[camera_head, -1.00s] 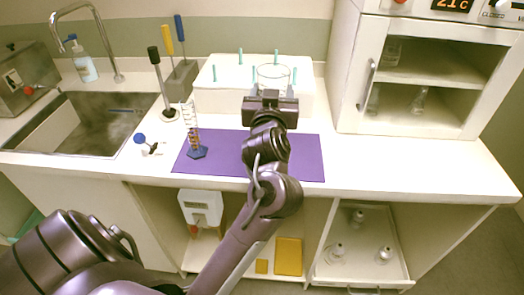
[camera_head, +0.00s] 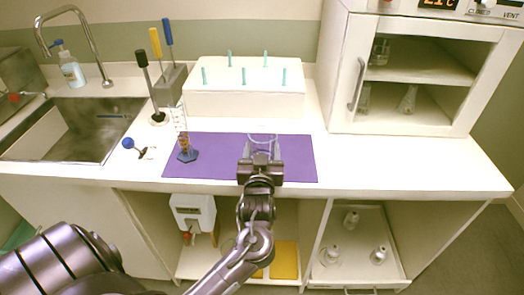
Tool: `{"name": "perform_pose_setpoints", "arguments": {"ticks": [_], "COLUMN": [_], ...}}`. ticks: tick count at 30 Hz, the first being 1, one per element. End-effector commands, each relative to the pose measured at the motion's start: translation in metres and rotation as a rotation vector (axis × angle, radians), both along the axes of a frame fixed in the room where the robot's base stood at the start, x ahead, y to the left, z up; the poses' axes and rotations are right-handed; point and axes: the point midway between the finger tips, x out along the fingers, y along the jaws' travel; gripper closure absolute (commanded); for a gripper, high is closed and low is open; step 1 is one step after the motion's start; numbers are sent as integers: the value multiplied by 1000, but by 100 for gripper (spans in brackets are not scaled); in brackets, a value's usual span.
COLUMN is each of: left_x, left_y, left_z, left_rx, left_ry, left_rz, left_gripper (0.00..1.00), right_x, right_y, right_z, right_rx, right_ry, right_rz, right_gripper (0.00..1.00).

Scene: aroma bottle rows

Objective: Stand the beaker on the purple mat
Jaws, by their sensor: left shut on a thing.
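The purple mat (camera_head: 217,168) lies flat on the white counter. My left gripper (camera_head: 261,156) is over the right part of the mat, shut on a clear glass beaker (camera_head: 262,140). The beaker looks upright; only its upper part and rim show, because the gripper hides the rest. I cannot tell whether its base touches the mat. My right gripper is not in view.
A white pegged rack (camera_head: 244,102) is behind the mat. The sink (camera_head: 68,130) is at left, a white cabinet (camera_head: 345,75) at right.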

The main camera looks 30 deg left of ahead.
Motion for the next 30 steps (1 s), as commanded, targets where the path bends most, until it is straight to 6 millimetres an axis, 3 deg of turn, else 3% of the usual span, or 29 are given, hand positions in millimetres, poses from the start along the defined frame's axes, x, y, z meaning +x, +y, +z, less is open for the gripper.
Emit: {"name": "perform_pose_setpoints", "arguments": {"ticks": [10,11,15,26,30], "left_x": [0,0,0,-1,-17], "left_y": [0,0,0,-1,-12], "left_z": [-3,-3,-3,1,-2], "left_rx": [0,0,0,0,-3], "left_ry": [-1,-1,-1,-1,1], "left_rz": [0,0,0,0,-2], "left_gripper": [69,38,20,19,19], "right_x": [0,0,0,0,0], "right_y": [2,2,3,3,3], "right_z": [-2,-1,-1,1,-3], "right_rx": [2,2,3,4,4], "right_ry": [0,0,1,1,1], "right_rz": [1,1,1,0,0], "right_gripper": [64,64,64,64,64]}}
